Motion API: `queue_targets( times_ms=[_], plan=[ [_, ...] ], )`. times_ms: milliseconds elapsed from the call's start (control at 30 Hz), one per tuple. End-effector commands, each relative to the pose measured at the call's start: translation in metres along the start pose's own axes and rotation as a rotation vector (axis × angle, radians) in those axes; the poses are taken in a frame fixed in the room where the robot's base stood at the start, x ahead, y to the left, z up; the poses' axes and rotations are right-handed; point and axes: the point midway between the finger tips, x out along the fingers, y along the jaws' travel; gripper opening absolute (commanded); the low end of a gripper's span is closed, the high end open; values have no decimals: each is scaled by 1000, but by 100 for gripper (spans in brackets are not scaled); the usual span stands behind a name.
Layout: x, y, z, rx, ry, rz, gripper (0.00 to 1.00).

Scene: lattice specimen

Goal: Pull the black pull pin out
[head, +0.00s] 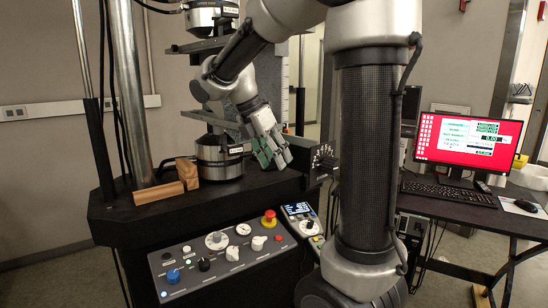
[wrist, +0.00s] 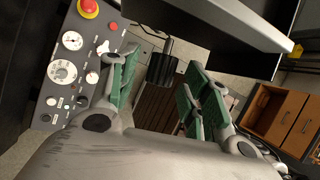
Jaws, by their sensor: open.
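My gripper (head: 271,151) has green-padded fingers. It hangs tilted downward in front of the test machine, near the right end of the black machine table. In the wrist view my gripper (wrist: 161,75) is open, with one green finger on the left and one on the right. A black ribbed knob (wrist: 162,69) on a short stem, seemingly the pull pin, appears between and beyond the fingertips. I see no contact with it. In the head view I cannot make out the pin clearly.
The machine table (head: 120,205) carries a wooden block (head: 158,193). A control panel (head: 222,258) with a red stop button (head: 269,217) slopes in front. A desk with a red-screened monitor (head: 467,140) stands right. Wooden drawers (wrist: 275,118) lie at the wrist view's right.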

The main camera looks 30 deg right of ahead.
Motion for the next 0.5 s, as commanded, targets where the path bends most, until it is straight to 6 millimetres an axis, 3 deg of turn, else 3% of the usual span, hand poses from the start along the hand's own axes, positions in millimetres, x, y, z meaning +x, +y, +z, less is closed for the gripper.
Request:
queue_targets(
  times_ms=[167,500],
  plan=[
    [-15,1,0,-1,-1,3,48],
    [-88,1,0,-1,0,4,48]
  ],
)
